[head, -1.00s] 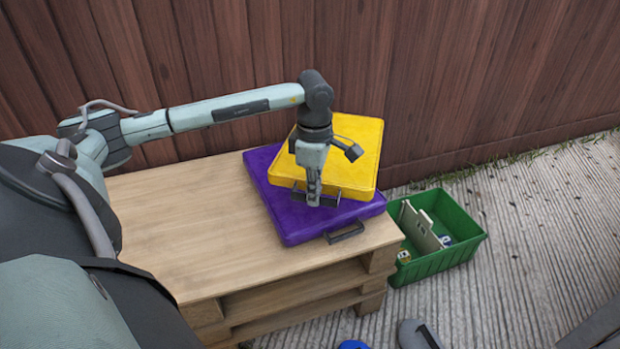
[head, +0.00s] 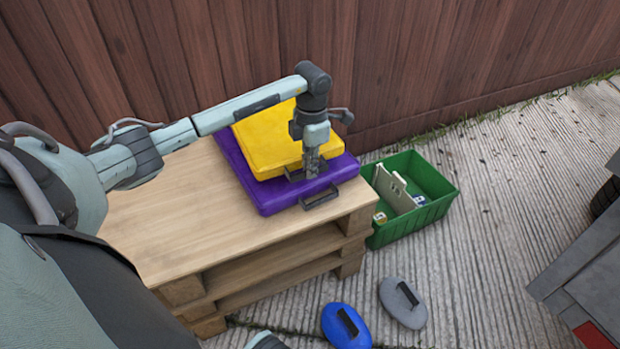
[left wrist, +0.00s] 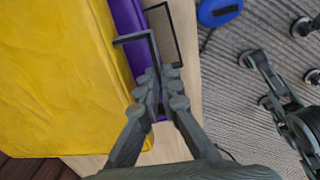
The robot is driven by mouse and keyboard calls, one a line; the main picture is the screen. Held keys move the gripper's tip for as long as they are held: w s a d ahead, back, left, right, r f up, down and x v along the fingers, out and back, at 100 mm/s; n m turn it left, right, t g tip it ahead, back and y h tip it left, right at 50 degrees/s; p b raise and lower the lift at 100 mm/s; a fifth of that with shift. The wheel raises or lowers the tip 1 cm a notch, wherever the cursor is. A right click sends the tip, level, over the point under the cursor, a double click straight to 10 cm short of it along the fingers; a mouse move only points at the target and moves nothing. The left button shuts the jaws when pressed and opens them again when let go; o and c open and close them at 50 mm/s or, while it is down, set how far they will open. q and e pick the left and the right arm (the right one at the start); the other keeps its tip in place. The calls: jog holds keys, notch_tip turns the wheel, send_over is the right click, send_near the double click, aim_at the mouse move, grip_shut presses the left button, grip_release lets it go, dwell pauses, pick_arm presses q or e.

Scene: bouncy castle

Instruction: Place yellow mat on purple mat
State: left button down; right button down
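The yellow mat (head: 265,140) lies on top of the purple mat (head: 268,195) on a wooden pallet stand, its edges roughly in line with the purple one's. Strips of purple show along its left and front sides. My left gripper (head: 312,175) is at the yellow mat's front edge, pointing down. In the left wrist view, its fingers (left wrist: 161,75) are closed together on the yellow mat's dark handle. The yellow mat (left wrist: 55,80) fills the left there, with the purple mat (left wrist: 128,18) beyond its edge. My right gripper is not in view.
The pallet stand (head: 165,215) has bare wood left of the mats. A green crate (head: 435,205) with small items stands on the floor to the right. A blue oval object (head: 340,335) and a grey one (head: 400,312) lie in front. A wooden fence (head: 420,60) is behind.

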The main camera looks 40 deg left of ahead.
pick_arm(q)
notch_tip(320, 180, down, 4)
jog(key=shift+r, duration=0.1)
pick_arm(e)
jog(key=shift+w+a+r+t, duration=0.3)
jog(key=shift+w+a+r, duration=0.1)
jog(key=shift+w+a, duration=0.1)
pick_arm(q)
jog(key=c, duration=1.7)
grip_release()
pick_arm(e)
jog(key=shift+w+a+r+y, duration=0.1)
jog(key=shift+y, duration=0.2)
